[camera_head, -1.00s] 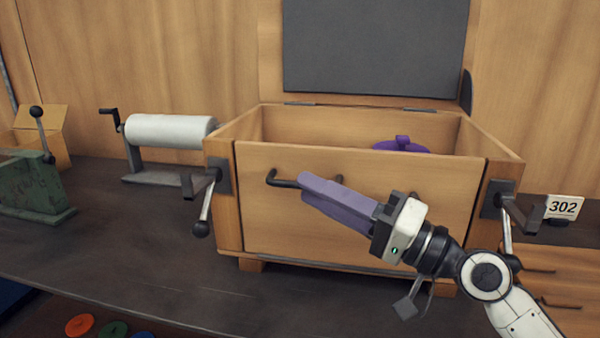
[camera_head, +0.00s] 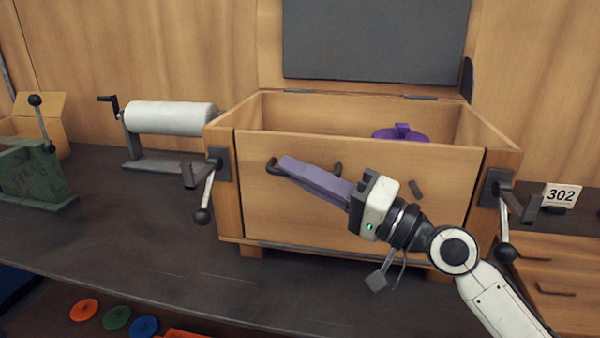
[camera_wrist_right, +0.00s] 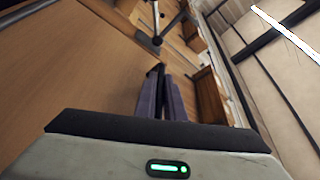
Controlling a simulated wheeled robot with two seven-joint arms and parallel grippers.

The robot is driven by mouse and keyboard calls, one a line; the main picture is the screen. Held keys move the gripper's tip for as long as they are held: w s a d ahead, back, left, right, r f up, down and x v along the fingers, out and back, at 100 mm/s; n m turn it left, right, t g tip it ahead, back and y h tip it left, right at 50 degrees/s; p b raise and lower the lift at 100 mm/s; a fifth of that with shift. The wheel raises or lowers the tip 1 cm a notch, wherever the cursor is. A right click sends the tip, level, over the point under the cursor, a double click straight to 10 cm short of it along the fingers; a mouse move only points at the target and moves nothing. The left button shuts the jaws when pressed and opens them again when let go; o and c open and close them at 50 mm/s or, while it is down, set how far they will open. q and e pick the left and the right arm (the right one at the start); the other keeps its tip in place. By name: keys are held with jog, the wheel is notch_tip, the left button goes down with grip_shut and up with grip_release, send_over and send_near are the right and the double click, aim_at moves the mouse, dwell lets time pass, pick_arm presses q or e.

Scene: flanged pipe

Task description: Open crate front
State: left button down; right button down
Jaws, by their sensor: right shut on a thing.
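The wooden crate (camera_head: 228,185) stands on the dark bench with its lid (camera_head: 490,60) raised. Its front panel (camera_head: 300,220) is upright, between the two side posts. A dark handle (camera_head: 272,166) sticks out of the panel; much of it is hidden behind my gripper. My right gripper (camera_head: 284,164) has its purple fingers shut on the handle near its left end. In the right wrist view the fingers (camera_wrist_right: 162,97) reach toward the dark handle tip along the panel. Crank-like latches hang on the left (camera_head: 207,190) and right (camera_head: 505,210) posts. My left gripper is out of view.
A purple lidded thing (camera_head: 402,134) sits inside the crate. A white roll (camera_head: 170,118) on a stand and a green block (camera_head: 35,180) are at left. A 302 sign (camera_head: 562,196) stands at right. The bench (camera_head: 150,235) before the crate is clear.

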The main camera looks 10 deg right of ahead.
jog(key=shift+s+f, duration=0.1)
